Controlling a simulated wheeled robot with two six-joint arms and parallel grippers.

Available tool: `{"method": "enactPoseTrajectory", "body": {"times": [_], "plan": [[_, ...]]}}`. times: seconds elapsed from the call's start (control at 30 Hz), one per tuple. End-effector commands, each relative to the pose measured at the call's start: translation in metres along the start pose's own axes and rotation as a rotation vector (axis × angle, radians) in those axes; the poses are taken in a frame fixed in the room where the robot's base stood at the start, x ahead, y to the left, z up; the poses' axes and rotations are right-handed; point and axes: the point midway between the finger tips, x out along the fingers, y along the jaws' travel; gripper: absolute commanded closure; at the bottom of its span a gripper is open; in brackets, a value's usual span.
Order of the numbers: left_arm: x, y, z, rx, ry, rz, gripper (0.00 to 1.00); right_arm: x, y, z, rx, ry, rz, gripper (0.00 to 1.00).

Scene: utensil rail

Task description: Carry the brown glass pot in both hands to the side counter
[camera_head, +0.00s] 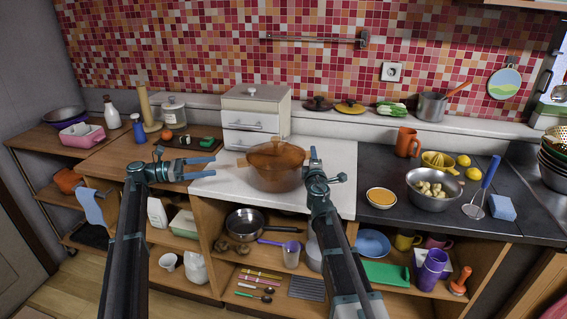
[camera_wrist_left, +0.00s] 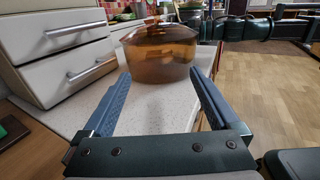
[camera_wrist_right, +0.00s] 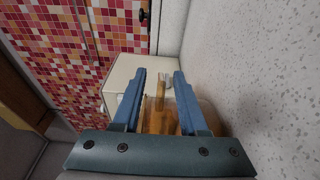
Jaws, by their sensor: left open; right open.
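The brown glass pot (camera_head: 275,177), with its lid on, stands upright on the white counter section (camera_head: 227,187). My left gripper (camera_head: 212,168) is open and empty, to the left of the pot, its fingers pointing at it with a gap between. In the left wrist view the pot (camera_wrist_left: 160,58) is straight ahead, beyond the fingertips. My right gripper (camera_head: 314,166) is open at the pot's right side. In the right wrist view a brown handle (camera_wrist_right: 160,92) shows between its fingers; I cannot tell whether they touch it.
A white drawer box (camera_head: 252,118) stands behind the pot. The wooden counter (camera_head: 120,163) at left holds a cutting board and jars. A wooden shelf unit (camera_head: 40,138) is at far left. The dark counter (camera_head: 385,160) at right holds a metal bowl (camera_head: 433,195) and an orange mug (camera_head: 407,142).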

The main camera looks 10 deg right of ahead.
Motion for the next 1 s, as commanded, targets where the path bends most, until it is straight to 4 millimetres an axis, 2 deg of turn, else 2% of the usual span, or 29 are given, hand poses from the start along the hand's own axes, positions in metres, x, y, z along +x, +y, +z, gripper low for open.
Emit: {"method": "enactPoseTrajectory", "body": {"times": [0.2,0.4,0.57,0.77,1.0], "plan": [[-0.014,0.000,0.000,0.000,0.000,0.000,0.05,0.000,0.000,0.000,0.000,0.000,0.000,0.58],[-0.015,0.000,0.000,0.000,0.000,-0.001,0.05,-0.001,0.000,0.000,0.000,0.000,0.000,0.58],[-0.015,0.000,0.000,0.000,0.000,-0.001,0.05,-0.012,0.000,0.000,0.000,0.000,0.000,0.58],[-0.015,0.000,0.000,0.000,0.000,-0.001,0.05,-0.042,0.000,0.001,0.000,0.000,0.000,0.58],[-0.015,0.000,0.000,0.000,0.000,-0.001,0.05,-0.092,0.000,0.000,0.000,0.001,0.000,0.58]]}}
